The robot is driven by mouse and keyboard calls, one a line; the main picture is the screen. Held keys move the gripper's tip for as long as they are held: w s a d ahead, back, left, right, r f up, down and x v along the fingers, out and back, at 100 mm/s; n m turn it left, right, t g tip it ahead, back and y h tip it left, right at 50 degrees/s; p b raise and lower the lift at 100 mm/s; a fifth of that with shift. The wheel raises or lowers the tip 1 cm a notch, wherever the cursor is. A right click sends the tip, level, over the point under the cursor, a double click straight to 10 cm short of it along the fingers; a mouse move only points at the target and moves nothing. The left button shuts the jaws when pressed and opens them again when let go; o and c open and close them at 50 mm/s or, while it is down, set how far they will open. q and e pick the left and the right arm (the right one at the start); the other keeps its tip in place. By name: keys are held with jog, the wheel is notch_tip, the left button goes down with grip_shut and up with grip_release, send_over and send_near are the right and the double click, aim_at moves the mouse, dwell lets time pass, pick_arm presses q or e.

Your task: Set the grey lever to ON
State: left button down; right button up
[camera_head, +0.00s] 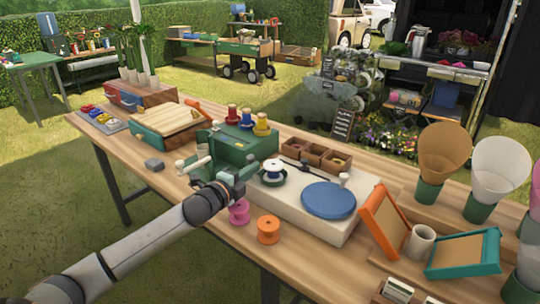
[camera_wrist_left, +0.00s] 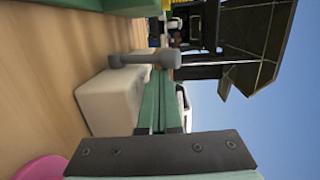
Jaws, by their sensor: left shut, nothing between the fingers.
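The grey lever (camera_wrist_left: 145,60) shows in the left wrist view as a short bar with a rounded knob, beside a whitish block (camera_wrist_left: 100,100). It lies just past the tips of my left gripper (camera_wrist_left: 160,78), whose green fingers are shut with nothing between them. I cannot tell whether they touch. In the head view my left gripper (camera_head: 242,173) is over the table, beside the left end of the white board (camera_head: 305,222). No ON mark is readable. My right gripper is out of view.
A pink spool (camera_head: 239,212) and an orange spool (camera_head: 268,229) stand in front. A green box (camera_head: 248,143) is behind the gripper. Bare tabletop (camera_head: 320,275) lies at the front.

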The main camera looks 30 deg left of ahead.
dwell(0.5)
pick_arm(q)
jog(key=s, duration=0.4)
jog(key=s+p, duration=0.1)
jog(key=s, duration=0.7)
jog(key=shift+s+d+r, duration=0.15)
jog(key=shift+s+r, duration=0.05)
jog(key=shift+r, duration=0.2)
dwell(0.3)
